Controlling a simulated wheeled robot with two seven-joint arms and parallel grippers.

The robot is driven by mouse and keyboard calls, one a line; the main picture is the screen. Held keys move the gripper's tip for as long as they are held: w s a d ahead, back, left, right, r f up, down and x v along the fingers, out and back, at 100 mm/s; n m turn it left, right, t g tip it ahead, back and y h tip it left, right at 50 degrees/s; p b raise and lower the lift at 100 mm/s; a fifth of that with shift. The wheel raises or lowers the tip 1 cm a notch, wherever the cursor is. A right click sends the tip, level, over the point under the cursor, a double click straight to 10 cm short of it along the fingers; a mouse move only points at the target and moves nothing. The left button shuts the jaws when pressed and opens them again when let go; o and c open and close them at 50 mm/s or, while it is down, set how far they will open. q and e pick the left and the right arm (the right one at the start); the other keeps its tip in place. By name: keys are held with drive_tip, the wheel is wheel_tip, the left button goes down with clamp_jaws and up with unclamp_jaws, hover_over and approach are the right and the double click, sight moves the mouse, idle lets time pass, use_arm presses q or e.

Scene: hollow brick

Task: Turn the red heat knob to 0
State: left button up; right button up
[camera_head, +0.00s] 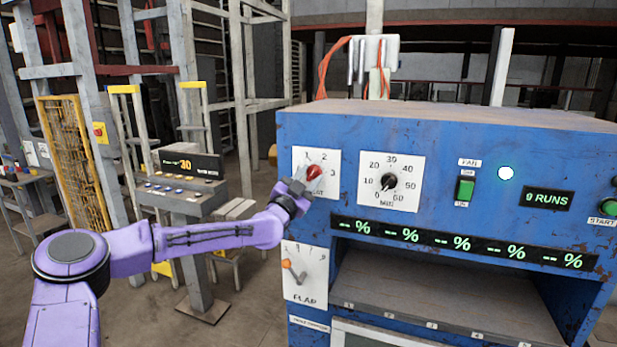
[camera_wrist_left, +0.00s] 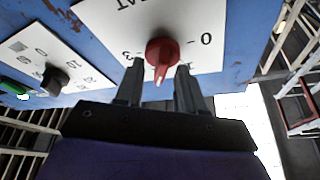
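The red heat knob (camera_head: 314,172) sits on a white dial plate (camera_head: 301,155) at the upper left of the blue machine's front. In the head view 1, 2 and 3 show around it. My left gripper (camera_head: 299,180) is at the knob, partly covering the plate's left side. In the left wrist view the plate appears upside down, and the red knob (camera_wrist_left: 162,52) points down, between the 0 and the 3. The two fingers of my left gripper (camera_wrist_left: 160,70) stand apart on either side of the knob; no firm grip shows. My right gripper is not in view.
The black minutes knob (camera_head: 389,181) is close to the right of the heat dial. The flap lever (camera_head: 293,270) is below it. A green fan switch (camera_head: 465,189) is further right. A control stand (camera_head: 180,195) is left of the machine.

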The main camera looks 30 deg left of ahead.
use_arm(q)
clamp_jaws()
